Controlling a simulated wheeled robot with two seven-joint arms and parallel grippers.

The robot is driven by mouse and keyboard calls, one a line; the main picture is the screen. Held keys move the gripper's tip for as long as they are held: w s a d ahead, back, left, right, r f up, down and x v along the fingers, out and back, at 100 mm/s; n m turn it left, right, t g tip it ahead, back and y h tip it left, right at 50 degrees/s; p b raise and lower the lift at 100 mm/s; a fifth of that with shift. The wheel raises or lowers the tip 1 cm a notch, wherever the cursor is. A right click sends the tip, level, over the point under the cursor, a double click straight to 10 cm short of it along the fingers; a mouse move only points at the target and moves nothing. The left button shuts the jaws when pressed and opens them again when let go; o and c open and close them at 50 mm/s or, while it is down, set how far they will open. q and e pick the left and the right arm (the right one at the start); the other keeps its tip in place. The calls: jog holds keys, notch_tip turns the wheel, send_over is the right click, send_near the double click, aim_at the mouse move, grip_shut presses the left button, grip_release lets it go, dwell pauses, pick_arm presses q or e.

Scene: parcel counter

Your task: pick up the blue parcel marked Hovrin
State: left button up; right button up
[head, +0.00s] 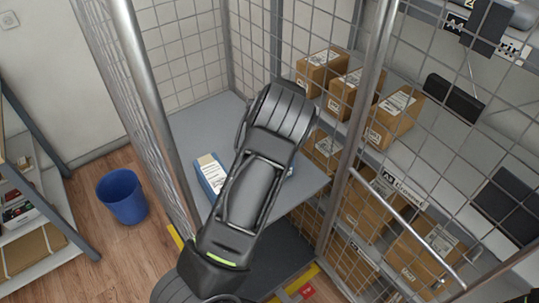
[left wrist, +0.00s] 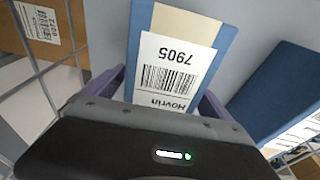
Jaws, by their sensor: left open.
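The blue parcel marked Hovrin (left wrist: 190,25) lies in the left wrist view with a beige band and a white label reading 7905, upside down in that view. My left gripper (left wrist: 160,95) is open, with one purple finger at each side of this parcel's near end. Whether the fingers touch it, I cannot tell. In the head view my arm hides the fingers and most of the parcel under it. A second blue parcel (left wrist: 275,90) lies beside it, its label partly cut off; it appears to be the labelled one left of my arm in the head view (head: 205,179).
The grey shelf (head: 202,120) is enclosed by wire mesh and metal posts (head: 153,108). Several brown boxes (head: 397,116) stand behind the mesh at the right. A blue bin (head: 122,196) stands on the floor at the left. The shelf's far part is clear.

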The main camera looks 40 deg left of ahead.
pick_arm(q)
grip_shut()
dwell(1.1)
